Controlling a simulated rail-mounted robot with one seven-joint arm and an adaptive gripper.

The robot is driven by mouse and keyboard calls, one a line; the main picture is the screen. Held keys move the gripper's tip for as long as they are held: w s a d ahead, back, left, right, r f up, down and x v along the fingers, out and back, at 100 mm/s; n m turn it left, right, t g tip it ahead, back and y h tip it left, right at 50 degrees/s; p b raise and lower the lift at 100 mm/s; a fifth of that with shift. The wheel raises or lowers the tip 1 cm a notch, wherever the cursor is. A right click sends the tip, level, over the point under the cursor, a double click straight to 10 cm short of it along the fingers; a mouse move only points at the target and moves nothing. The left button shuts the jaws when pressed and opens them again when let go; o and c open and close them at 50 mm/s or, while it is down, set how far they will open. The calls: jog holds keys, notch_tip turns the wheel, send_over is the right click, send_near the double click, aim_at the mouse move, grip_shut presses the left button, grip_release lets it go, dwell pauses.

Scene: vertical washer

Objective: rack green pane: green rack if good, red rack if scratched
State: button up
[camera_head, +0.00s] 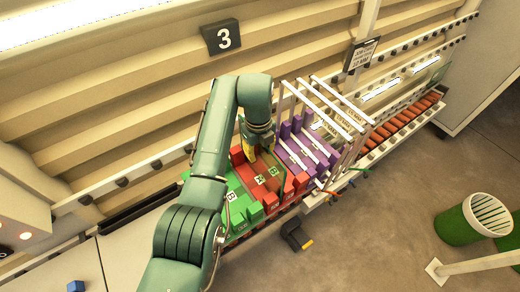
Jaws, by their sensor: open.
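My gripper (258,150) hangs over the red rack, pointing down, with its fingers spread. The red rack (299,183) has slots and a dark red floor, and is partly hidden by my gripper. A thin dark green upright edge (283,172), which looks like a pane seen nearly edge-on, stands at the red rack's right side, just right of my gripper and apart from it. Scratches cannot be made out. The green rack (240,205) is to the left of the red one, partly behind my arm.
A purple rack (291,158) with white bars above it adjoins the red rack on the right. Orange rollers (400,122) run beyond it, with a greenish panel (440,71) at their far end. A black-and-yellow object (295,236) lies on the floor. A green bin (459,226) stands right.

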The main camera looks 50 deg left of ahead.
notch_tip(320, 180, up, 12)
dwell(0.3)
jog(key=shift+a+r, duration=0.1)
dwell(0.6)
